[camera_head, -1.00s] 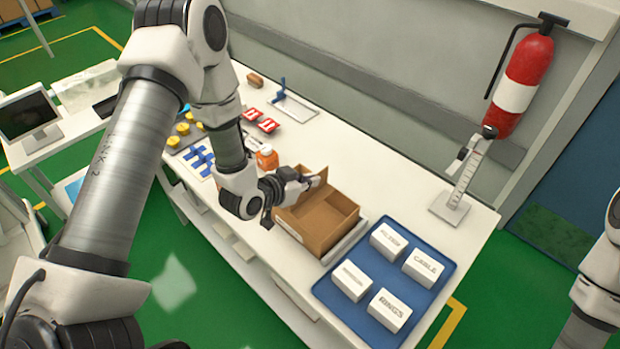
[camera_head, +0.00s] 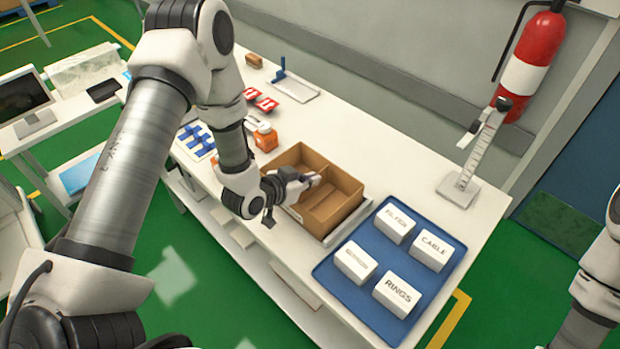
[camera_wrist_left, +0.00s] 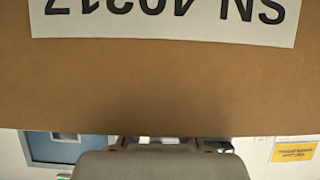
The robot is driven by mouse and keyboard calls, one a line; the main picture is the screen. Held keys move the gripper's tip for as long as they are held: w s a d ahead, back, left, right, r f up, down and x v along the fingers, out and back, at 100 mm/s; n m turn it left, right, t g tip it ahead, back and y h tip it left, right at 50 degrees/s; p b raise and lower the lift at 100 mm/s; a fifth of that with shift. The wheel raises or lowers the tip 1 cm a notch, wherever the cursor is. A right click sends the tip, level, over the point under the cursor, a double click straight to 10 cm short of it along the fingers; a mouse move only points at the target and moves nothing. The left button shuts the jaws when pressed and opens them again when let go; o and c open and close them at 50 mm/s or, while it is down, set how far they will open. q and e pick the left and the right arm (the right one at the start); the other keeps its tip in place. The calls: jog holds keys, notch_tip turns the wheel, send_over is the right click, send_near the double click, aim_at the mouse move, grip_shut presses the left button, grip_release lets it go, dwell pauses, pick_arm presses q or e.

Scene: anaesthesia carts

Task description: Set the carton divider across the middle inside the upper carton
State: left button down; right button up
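The open brown carton (camera_head: 345,209) stands on the white bench, left of the blue tray. The brown carton divider (camera_head: 324,175) is inside it, running across about the middle, with room on both sides. Whether it touches the carton floor is hidden. My left gripper (camera_head: 313,181) is over the carton at the divider's top edge and appears shut on it. In the left wrist view, brown cardboard with a white label (camera_wrist_left: 165,18), reading upside down, fills the upper part; the fingertips are hidden there. My right arm shows at the right edge; its gripper is out of view.
The blue tray (camera_head: 328,270) holds several white labelled boxes. A height gauge (camera_head: 467,180) stands at the bench's right end, below a red extinguisher (camera_head: 530,67). Bench between carton and gauge is clear.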

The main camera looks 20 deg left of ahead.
pick_arm(q)
jog(key=shift+f, duration=0.25)
jog(key=c, duration=1.2)
grip_release()
jog(key=shift+c, duration=0.2)
jog(key=shift+r, duration=0.1)
jog(key=v, duration=1.2)
